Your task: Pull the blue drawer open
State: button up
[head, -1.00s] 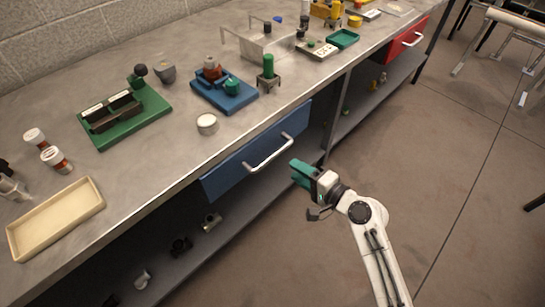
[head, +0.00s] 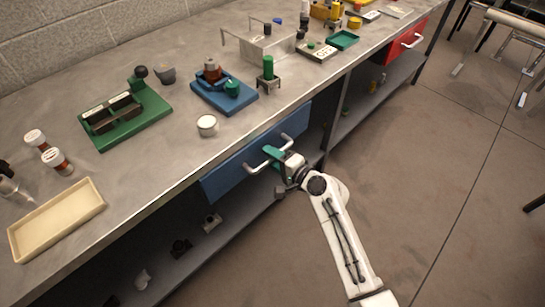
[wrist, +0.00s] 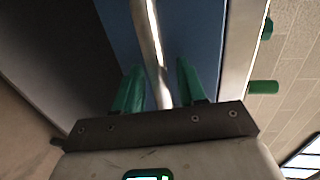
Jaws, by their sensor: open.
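The blue drawer (head: 222,178) is under the grey workbench top, with a silver bar handle (head: 256,169) across its front. My gripper (head: 273,152) is at the right part of this handle in the head view. In the wrist view, the green fingers of my gripper (wrist: 158,90) are apart, one on each side of the handle bar (wrist: 147,38). The blue drawer front (wrist: 193,32) lies just beyond the fingers. The drawer front looks flush with the bench. Part of the handle is hidden behind my gripper in the head view.
The metal workbench top (head: 150,175) overhangs the drawer and carries several fixtures, jars and a cream tray (head: 58,218). A lower shelf (head: 225,232) holds small parts. A red drawer (head: 393,48) is at the far right. The floor (head: 420,200) in front is clear.

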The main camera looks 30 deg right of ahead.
jog(key=shift+c, duration=0.2)
grip_shut()
dwell(0.3)
